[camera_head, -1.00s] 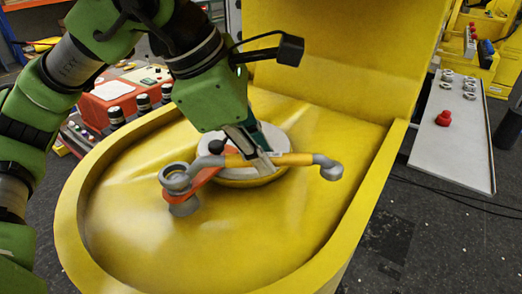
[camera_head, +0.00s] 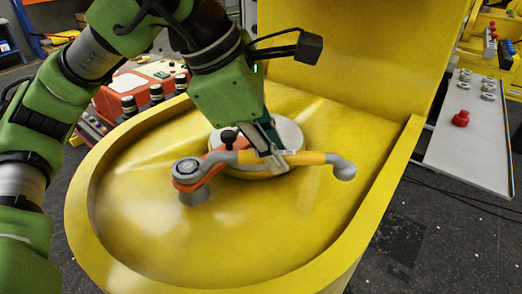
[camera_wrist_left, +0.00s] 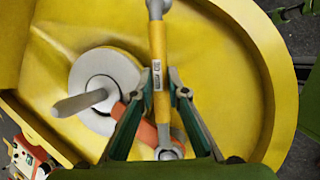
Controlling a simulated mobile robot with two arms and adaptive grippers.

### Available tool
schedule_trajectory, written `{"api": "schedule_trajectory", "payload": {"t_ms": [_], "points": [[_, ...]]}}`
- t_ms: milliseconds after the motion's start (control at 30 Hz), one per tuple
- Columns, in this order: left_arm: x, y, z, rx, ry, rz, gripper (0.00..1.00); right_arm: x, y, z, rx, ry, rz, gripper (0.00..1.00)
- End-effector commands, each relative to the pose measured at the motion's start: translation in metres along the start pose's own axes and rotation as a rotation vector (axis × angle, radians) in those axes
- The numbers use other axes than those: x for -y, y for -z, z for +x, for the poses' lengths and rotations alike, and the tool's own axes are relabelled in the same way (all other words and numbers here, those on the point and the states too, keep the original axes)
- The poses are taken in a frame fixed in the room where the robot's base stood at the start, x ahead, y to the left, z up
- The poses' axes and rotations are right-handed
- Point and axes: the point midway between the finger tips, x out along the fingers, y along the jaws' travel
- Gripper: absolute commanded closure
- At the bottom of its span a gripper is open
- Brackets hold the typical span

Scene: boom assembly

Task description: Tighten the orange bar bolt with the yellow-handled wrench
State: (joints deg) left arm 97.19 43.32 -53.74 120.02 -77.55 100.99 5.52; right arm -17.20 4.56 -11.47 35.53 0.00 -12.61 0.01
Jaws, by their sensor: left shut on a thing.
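The yellow-handled wrench (camera_head: 302,158) lies roughly level across the yellow basin, with grey ends. My left gripper (camera_head: 270,156) is shut on its handle; the wrist view shows both fingers on the handle (camera_wrist_left: 159,72). The wrench's left ring end (camera_head: 186,170) is at the outer end of the orange bar (camera_head: 212,167), over a grey post (camera_head: 194,196). The bolt is largely hidden by the ring, so I cannot tell how well it is seated. The orange bar (camera_wrist_left: 142,133) also shows beside the fingers in the wrist view. My right gripper is not seen.
A round pale disc (camera_head: 288,135) with an upright dark-tipped pin (camera_head: 228,137) stands behind the wrench. The basin's raised yellow rim (camera_head: 85,215) curves around the left and front. A grey table (camera_head: 470,150) with a red part (camera_head: 461,118) stands at the right.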

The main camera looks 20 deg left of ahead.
Motion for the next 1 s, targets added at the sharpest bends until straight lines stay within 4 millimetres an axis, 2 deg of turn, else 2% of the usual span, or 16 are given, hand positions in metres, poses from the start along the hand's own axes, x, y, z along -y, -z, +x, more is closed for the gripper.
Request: {"api": "schedule_trajectory", "payload": {"t_ms": [533, 1000], "points": [[-0.0002, -0.0005, -0.0007, 0.002, -0.001, 0.001, 1.00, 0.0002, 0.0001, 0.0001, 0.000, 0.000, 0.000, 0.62], [0.0082, -0.0010, -0.0029, 0.013, 0.018, 0.058, 1.00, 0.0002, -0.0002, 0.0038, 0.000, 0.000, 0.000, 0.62]]}}
